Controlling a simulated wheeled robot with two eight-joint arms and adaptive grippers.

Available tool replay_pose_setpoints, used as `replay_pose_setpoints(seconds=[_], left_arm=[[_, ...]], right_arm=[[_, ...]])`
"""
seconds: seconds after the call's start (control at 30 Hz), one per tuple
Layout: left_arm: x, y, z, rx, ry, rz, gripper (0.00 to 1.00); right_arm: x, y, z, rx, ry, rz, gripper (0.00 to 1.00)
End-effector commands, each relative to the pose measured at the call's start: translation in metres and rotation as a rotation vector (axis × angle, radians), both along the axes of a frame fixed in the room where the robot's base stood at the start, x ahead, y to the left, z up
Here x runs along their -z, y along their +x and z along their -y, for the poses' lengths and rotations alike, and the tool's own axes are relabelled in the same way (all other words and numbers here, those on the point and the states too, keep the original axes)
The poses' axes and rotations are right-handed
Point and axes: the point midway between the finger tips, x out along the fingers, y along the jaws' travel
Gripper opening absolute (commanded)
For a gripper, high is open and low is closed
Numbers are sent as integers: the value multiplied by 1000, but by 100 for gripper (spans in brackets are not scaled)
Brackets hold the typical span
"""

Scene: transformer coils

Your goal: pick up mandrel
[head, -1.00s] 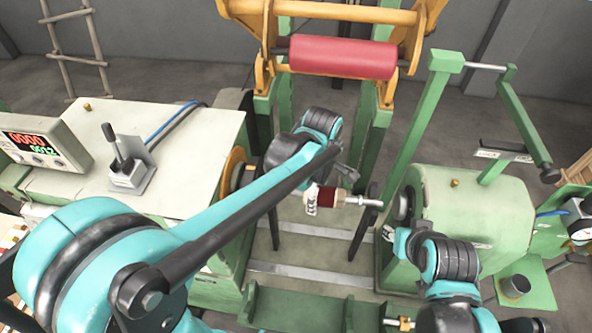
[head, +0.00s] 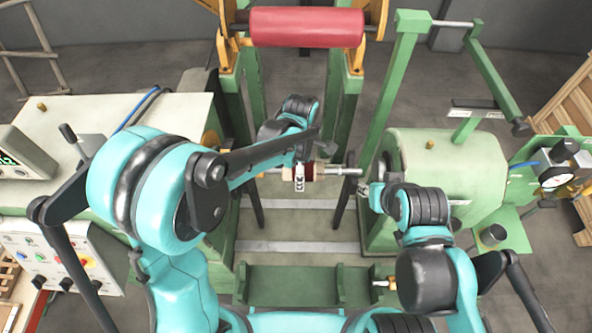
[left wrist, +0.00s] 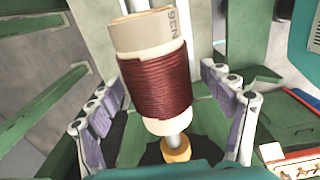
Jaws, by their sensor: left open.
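The mandrel (head: 341,171) is a pale metal rod spanning between the two machine heads. It carries a dark red wound coil (left wrist: 160,92) on a cream paper sleeve (left wrist: 150,35) in the left wrist view. My left gripper (left wrist: 162,82) is open, with one finger on each side of the coil and visible gaps beside it. In the head view my left gripper (head: 300,178) covers part of the sleeve and coil. A yellow-tan end piece (left wrist: 176,149) sits on the rod. My right gripper (head: 366,191) is near the right machine head, its jaws too small to read.
The green right machine head (head: 460,165) and the left cabinet top (head: 150,125) flank the mandrel. Green posts (head: 340,110) and a red roller (head: 306,27) stand behind. A control box (head: 50,250) is at lower left. A cup (head: 493,235) stands at right.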

Motion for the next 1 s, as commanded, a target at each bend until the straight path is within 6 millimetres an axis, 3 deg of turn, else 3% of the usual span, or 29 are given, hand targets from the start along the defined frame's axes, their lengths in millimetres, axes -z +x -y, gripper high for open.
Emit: replay_pose_setpoints(seconds=[0.1, 0.13, 0.4, 0.43, 0.77, 1.0], left_arm=[[0, 0, 0, 0, 0, 0, 80], [-1, 0, 0, 0, 0, 0, 75], [-1, 0, 0, 0, 0, 0, 4], [-1, 0, 0, 0, 0, 0, 0], [-5, 0, 0, 0, 0, 0, 0], [-28, 0, 0, 0, 0, 0, 0]], right_arm=[[0, 0, 0, 0, 0, 0, 36], [0, 0, 0, 0, 0, 0, 36], [0, 0, 0, 0, 0, 0, 36], [0, 0, 0, 0, 0, 0, 36], [-1, 0, 0, 0, 0, 0, 36], [-5, 0, 0, 0, 0, 0, 36]])
